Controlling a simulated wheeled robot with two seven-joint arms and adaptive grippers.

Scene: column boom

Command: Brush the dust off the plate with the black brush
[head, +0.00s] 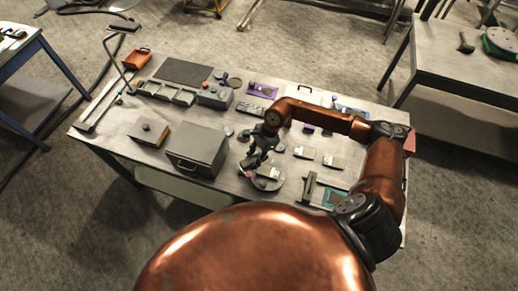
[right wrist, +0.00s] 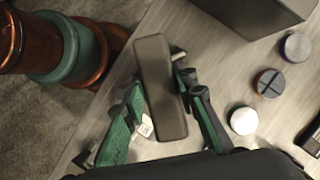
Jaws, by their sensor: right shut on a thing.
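My right gripper (head: 256,163) is low over the front middle of the table, beside the round grey plate (head: 266,184). In the right wrist view its green-sided fingers (right wrist: 165,98) are shut on a long dark grey-brown block, which I take to be the black brush (right wrist: 160,85). Its bristles cannot be made out. A small pale thing shows over the plate in the head view; I cannot tell whether it lies on it. Dust is too small to tell. The plate is not clearly seen in the right wrist view. My left gripper is not in view.
A large grey box (head: 196,148) stands left of the plate, with a smaller brown box (head: 149,132) beyond. Small round pucks (right wrist: 270,82) lie near the gripper. A dark T-shaped tool (head: 308,187) and a teal frame (head: 334,198) lie to the right.

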